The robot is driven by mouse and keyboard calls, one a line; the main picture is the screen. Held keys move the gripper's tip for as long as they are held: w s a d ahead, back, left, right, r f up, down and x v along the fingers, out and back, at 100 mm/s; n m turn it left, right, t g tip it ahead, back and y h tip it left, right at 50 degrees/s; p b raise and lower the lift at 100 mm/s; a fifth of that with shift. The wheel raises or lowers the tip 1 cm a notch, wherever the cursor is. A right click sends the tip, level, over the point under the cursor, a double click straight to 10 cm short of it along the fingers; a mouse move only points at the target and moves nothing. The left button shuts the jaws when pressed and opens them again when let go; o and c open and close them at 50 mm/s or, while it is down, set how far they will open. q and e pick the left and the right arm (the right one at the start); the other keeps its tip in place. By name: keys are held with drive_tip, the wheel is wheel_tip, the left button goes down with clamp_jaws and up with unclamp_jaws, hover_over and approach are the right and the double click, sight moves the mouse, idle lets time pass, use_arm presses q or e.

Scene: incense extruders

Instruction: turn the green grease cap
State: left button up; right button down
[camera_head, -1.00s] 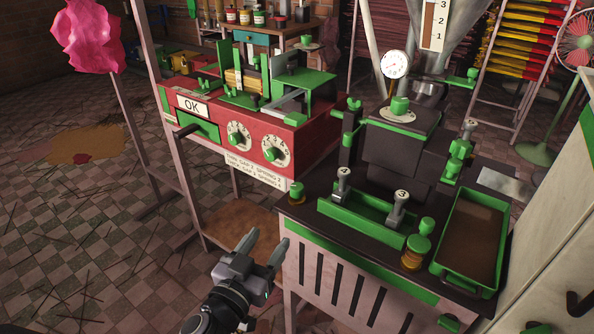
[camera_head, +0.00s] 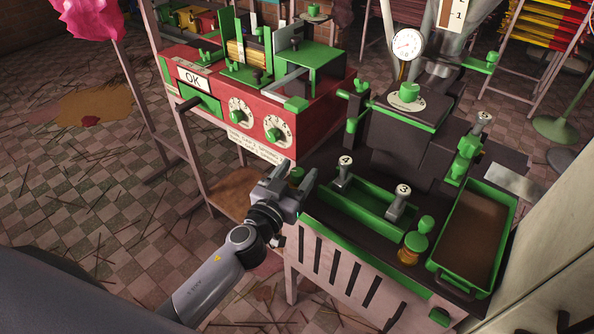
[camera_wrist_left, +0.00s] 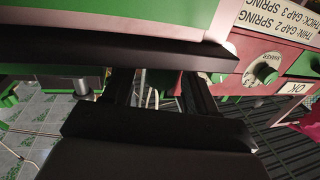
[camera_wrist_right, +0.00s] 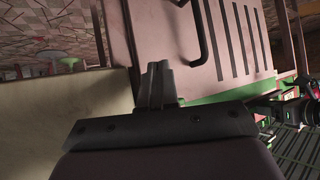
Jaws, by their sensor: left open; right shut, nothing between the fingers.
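A second green cap (camera_head: 416,242) tops an amber pot at the front edge; I cannot tell which is the grease cap. My right gripper (camera_wrist_right: 160,72) is shut and empty in the right wrist view, outside the head view.
A green trough (camera_head: 362,205) with two numbered levers and a green-rimmed tray (camera_head: 472,235) stand on the machine. A red machine (camera_head: 255,110) with dials stands behind at left. A pale cabinet (camera_head: 560,240) closes off the right.

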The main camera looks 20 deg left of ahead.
use_arm(q)
drive_tip(key=shift+w, duration=0.25)
drive_tip(key=c, duration=1)
drive_tip(key=shift+o, duration=0.2)
drive_tip(key=shift+r+m+h, duration=0.1)
drive_tip(key=shift+m+h, duration=0.2)
drive_tip(key=shift+h, duration=0.1)
